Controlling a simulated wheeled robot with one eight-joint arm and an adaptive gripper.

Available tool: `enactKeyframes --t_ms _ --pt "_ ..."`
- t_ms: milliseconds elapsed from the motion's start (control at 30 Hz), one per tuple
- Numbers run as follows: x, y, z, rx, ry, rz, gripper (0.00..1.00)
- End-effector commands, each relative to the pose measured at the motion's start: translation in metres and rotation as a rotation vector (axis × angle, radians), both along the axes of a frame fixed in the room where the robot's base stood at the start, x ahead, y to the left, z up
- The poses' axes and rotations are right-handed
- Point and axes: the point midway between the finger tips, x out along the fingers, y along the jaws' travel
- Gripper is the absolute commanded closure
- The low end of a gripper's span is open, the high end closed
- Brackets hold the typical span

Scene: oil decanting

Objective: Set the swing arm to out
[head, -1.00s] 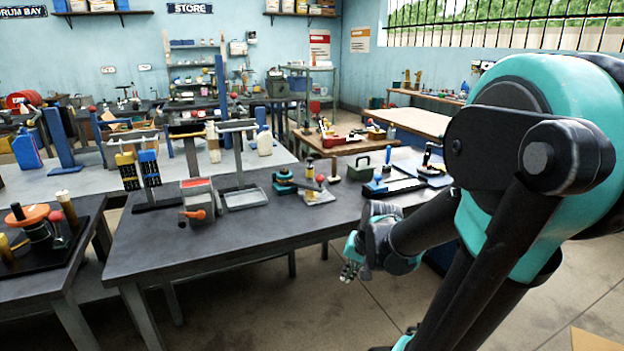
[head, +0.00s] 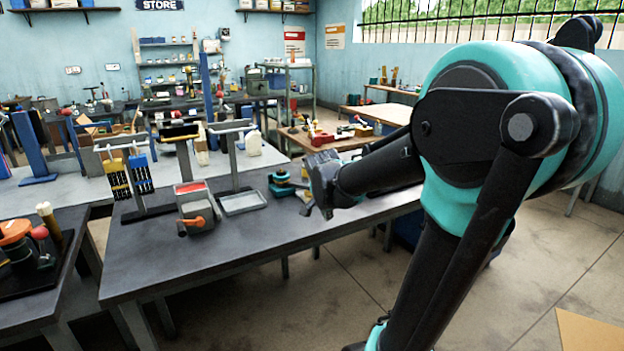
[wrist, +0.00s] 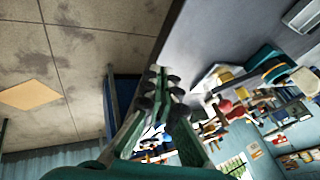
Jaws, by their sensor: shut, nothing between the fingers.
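No part is plainly marked as the swing arm. A low teal and dark fixture (head: 283,184) on the dark table looks most like it, with a short dark arm reaching right. My gripper (head: 322,188) is in front of its right end in the head view and hides part of it, so how the arm is set cannot be told. My gripper is shut and empty, above the table's front part and apart from the fixture as far as I see. In the wrist view the finger parts (wrist: 152,95) show close together, with the table beyond.
On the dark table (head: 150,262) stand a grey box with an orange handle (head: 195,208), a stand over a tray (head: 243,203) and a rack with yellow and blue blocks (head: 130,174). The table's front left is clear. Another table with an orange disc (head: 15,232) stands at left.

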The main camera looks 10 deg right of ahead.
Motion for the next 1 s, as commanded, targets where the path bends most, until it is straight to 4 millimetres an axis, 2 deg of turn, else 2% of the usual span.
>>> enactKeyframes --t_ms 33,100,233,333,500,700,1000 --pt "0.019 0.002 0.013 0.033 -0.031 -0.077 1.00" --pt "0.044 0.004 0.030 0.090 -0.083 -0.199 1.00" --pt "0.085 0.009 0.060 0.197 -0.176 -0.403 1.00" --pt "0.108 0.014 0.078 0.269 -0.235 -0.523 1.00" --pt "0.130 0.018 0.094 0.345 -0.293 -0.636 1.00" --pt "0.140 0.016 0.090 0.362 -0.305 -0.663 1.00" --pt "0.172 0.002 0.050 0.361 -0.304 -0.662 1.00"
